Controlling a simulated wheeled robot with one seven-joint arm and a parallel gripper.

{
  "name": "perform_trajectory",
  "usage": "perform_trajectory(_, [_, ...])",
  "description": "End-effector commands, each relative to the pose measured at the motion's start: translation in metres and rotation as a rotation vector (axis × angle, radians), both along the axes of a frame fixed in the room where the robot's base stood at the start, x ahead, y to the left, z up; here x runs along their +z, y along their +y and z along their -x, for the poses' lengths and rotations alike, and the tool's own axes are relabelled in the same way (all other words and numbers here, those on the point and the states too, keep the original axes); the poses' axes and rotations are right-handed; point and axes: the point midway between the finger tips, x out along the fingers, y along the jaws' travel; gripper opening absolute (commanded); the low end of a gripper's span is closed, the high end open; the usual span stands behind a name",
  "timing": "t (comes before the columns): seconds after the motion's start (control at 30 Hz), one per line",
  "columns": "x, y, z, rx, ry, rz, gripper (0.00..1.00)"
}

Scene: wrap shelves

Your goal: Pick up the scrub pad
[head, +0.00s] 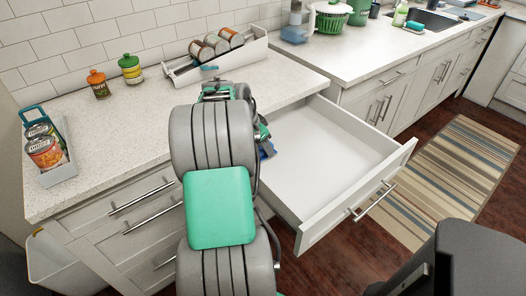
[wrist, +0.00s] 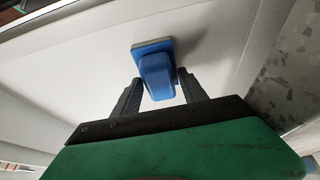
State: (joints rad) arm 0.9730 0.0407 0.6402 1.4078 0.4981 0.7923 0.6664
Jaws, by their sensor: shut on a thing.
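The scrub pad (wrist: 158,82) is blue with a paler flat base, and my gripper (wrist: 160,92) has its two dark fingers on either side of its blue grip. The fingers are shut on it inside the open white drawer (head: 305,148). In the head view only a small blue part of the scrub pad (head: 267,150) shows beside my arm, which hides the rest and most of my gripper. I cannot tell whether the pad still touches the drawer floor.
The drawer's front panel and side walls surround the pad. The countertop (head: 120,140) above holds a can rack (head: 215,55), two spice jars (head: 115,76) and a caddy with cans (head: 48,155). The rest of the drawer looks empty.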

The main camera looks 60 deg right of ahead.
Motion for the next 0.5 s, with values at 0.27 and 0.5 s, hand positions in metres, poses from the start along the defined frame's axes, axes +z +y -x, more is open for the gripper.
perform_trajectory(0.27, [0.0006,-0.0002,-0.0002,0.0,0.0,0.001,0.09])
perform_trajectory(0.5, [0.006,-0.0005,-0.0004,0.001,-0.001,0.002,0.09])
